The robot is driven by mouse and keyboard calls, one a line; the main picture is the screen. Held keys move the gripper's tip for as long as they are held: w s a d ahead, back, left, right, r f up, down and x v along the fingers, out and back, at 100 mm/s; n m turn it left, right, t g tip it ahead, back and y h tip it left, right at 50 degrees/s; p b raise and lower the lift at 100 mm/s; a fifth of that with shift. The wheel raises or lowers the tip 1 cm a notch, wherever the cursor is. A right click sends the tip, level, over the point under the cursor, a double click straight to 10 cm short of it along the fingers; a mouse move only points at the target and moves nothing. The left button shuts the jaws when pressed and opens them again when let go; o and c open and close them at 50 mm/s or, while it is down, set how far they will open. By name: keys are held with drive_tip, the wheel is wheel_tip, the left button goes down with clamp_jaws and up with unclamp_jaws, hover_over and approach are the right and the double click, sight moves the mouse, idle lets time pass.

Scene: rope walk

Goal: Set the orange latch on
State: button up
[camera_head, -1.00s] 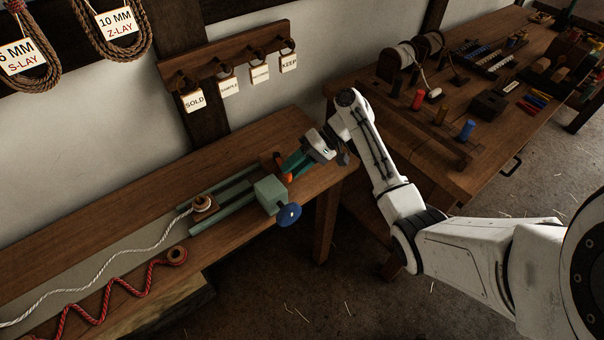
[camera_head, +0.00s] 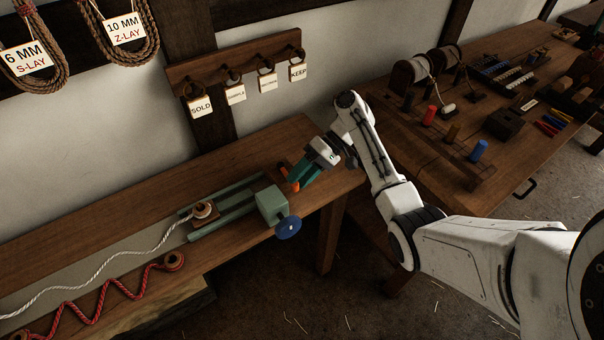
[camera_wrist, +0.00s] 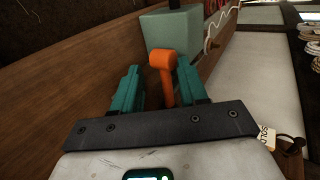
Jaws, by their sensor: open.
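The orange latch (camera_wrist: 164,66) shows in the wrist view as a short lever with a thick rounded head. It stands beside the green box-shaped housing (camera_wrist: 172,35). My gripper (camera_wrist: 160,82) is open, with one teal finger on each side of the latch's stem. I cannot tell whether a finger touches it. In the head view my gripper (camera_head: 296,178) is at the right end of the green machine (camera_head: 271,203), and only a small part of the latch (camera_head: 293,185) shows past the fingers.
A blue handwheel (camera_head: 288,227) sits on the machine's near side. White rope (camera_head: 110,247) and red rope (camera_head: 112,290) lie to the left. The wooden wall rack (camera_head: 240,55) with hanging tags is behind. A second bench with spools and pegs (camera_head: 429,115) stands to the right.

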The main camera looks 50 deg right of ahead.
drive_tip(key=shift+o, duration=1.3)
drive_tip(key=shift+r, duration=0.1)
drive_tip(key=shift+d+r, duration=0.1)
drive_tip(key=v, duration=1)
drive_tip(key=shift+d+p, duration=0.25)
drive_tip(key=shift+p, duration=0.2)
drive_tip(key=shift+s+r, duration=0.1)
drive_tip(key=shift+c, duration=0.4)
